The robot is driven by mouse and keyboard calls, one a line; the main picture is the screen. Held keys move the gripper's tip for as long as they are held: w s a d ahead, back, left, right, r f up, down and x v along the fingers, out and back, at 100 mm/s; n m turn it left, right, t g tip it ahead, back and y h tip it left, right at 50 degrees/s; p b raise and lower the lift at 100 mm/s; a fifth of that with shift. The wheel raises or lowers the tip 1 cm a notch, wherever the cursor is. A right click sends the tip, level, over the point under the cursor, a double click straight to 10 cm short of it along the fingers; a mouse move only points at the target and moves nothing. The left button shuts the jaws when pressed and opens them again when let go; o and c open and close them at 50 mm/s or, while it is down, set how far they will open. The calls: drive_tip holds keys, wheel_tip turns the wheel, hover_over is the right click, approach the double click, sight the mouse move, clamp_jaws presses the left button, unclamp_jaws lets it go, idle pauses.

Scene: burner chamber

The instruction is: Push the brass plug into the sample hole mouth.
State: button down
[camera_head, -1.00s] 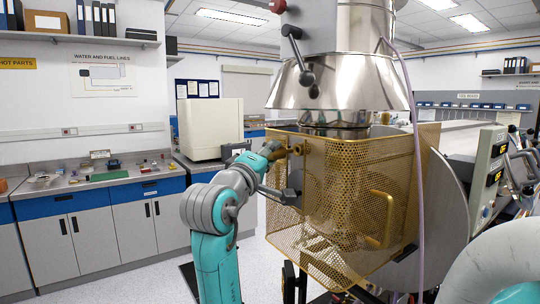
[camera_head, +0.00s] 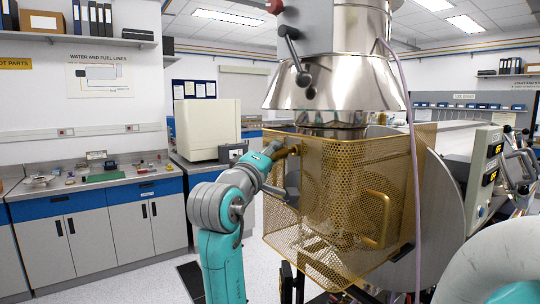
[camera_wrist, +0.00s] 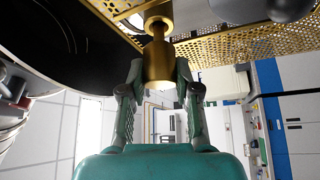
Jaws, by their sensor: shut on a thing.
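My gripper (camera_wrist: 159,85) is shut on the brass plug (camera_wrist: 158,62), a smooth gold cylinder between its two fingers. Above the plug in the wrist view is a round brass fitting (camera_wrist: 157,17) at the mesh edge, likely the sample hole mouth. The plug's narrower far end lines up with this fitting and appears to meet it; I cannot tell how far it is inside. In the head view my gripper (camera_head: 271,150) is at the upper left corner of the mesh guard, with brass parts (camera_head: 289,150) just right of it. The hole itself is hidden.
A gold mesh guard (camera_head: 340,190) surrounds the lower burner chamber, below a shiny metal hood (camera_head: 335,80). A pale hose (camera_head: 412,150) hangs in front of the guard. A bench (camera_head: 110,185) with small items stands left, with free floor before it.

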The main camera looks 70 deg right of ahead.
drive_tip(key=shift+s+d, duration=0.15)
drive_tip(key=shift+d, duration=0.05)
drive_tip(key=shift+s+d, duration=0.15)
drive_tip(key=shift+d, duration=0.15)
drive_tip(key=shift+s+d, duration=0.15)
drive_tip(key=shift+d, duration=0.1)
drive_tip(key=shift+s+d, duration=0.2)
drive_tip(key=shift+d, duration=0.1)
drive_tip(key=c, duration=0.7)
unclamp_jaws()
drive_tip(key=shift+c, duration=0.2)
drive_tip(key=v, duration=1.2)
